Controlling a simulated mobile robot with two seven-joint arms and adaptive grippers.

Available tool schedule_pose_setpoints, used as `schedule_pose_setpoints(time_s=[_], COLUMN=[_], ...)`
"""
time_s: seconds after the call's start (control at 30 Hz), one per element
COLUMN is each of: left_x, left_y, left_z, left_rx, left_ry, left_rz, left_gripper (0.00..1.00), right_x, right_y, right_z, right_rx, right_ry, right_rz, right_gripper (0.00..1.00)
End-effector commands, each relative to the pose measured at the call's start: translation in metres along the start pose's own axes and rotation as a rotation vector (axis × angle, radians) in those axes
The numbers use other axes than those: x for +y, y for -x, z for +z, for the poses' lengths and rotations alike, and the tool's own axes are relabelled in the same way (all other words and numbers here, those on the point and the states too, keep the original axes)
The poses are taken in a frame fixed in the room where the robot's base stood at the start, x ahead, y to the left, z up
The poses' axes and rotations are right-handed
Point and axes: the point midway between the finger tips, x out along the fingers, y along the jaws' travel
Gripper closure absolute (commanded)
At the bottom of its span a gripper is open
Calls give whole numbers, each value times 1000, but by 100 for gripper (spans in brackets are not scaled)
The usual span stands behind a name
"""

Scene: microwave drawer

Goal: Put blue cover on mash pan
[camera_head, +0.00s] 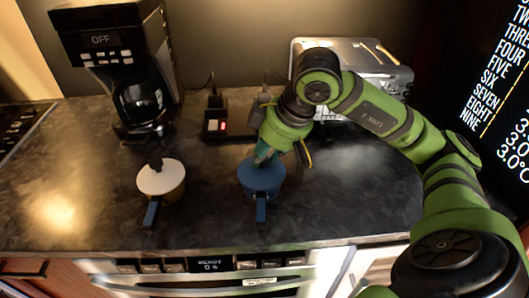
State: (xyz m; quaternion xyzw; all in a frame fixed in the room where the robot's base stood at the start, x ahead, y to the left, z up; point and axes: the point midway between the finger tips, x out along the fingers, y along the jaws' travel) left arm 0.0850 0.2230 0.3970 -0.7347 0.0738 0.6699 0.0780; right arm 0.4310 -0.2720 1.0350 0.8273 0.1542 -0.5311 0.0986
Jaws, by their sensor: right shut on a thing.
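The blue cover (262,180) is at the middle of the counter. It lies over or just above a pan whose blue handle (261,209) points to the front edge; the cover hides the inside of this pan. I cannot tell whether the cover rests fully on the rim. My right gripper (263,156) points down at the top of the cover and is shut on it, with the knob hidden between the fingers. My left gripper is not in view.
A coffee maker (118,55) stands at the back left and a silver toaster (345,58) at the back right, behind my right arm. A small device with a red light (215,123) sits behind the blue cover. The dark counter (340,205) is clear on the right.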

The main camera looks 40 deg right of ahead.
Motion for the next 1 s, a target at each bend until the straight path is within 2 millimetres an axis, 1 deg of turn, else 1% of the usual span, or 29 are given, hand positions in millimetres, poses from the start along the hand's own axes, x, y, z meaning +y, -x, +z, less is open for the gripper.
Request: schedule_pose_setpoints(time_s=[0.17,0.2,0.23,0.27,0.5,0.6,0.9,1.0], left_x=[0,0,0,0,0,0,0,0], left_y=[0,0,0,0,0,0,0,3], left_z=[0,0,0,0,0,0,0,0], left_rx=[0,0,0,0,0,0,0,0], left_ry=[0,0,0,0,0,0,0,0], left_rz=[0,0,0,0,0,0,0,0], left_gripper=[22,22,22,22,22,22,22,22], right_x=[0,0,0,0,0,0,0,0], right_y=[0,0,0,0,0,0,0,3], right_z=[0,0,0,0,0,0,0,-2], right_rx=[0,0,0,1,1,0,0,1], right_ry=[0,0,0,0,0,0,0,0], right_rz=[0,0,0,0,0,0,0,0], right_gripper=[94,63,51,44,44,20,20,20])
